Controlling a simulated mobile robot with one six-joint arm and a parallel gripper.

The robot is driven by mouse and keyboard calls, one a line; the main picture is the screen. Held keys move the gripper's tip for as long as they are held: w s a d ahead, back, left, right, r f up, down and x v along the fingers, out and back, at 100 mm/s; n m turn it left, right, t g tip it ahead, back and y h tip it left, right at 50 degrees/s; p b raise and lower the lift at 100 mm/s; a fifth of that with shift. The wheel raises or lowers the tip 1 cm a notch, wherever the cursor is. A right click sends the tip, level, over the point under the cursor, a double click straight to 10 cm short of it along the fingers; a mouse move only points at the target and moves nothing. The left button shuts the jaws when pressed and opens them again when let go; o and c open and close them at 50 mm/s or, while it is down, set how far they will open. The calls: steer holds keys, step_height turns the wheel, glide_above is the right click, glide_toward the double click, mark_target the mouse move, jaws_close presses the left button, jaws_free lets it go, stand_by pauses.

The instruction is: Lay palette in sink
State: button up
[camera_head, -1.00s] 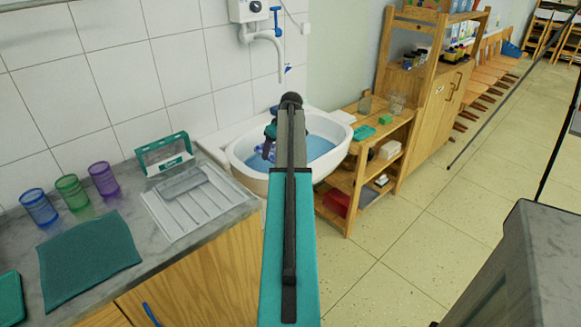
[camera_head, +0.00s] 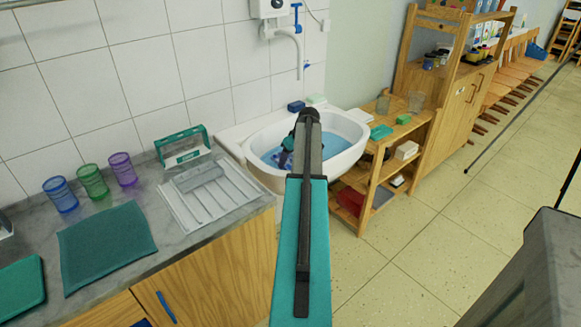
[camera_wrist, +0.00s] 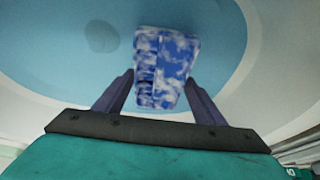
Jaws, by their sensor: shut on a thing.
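The white oval sink (camera_head: 355,128) stands past the end of the counter, with blue water or a blue floor in its basin. My gripper (camera_wrist: 160,82) is shut on a blue-and-white mottled block-like thing (camera_wrist: 165,60), which I take to be the palette. In the wrist view it sits between the two dark fingers, over the blue basin. In the head view my gripper (camera_head: 285,152) is over the sink's left part, and my arm hides most of the held thing. I cannot tell whether it touches the basin.
A tap (camera_head: 297,50) hangs on the wall above the sink. A blue block (camera_head: 296,106) lies on the sink's back ledge. The counter at left holds a white tray (camera_head: 240,205), several tumblers and a teal mat (camera_head: 105,245). A wooden shelf (camera_head: 400,150) stands right of the sink.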

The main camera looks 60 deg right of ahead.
steer(key=shift+f, duration=1.9)
steer(key=shift+f, duration=0.1)
steer(key=o, duration=1.1)
steer(key=shift+c, duration=0.2)
steer(key=v, duration=1.2)
steer(key=shift+w, duration=0.1)
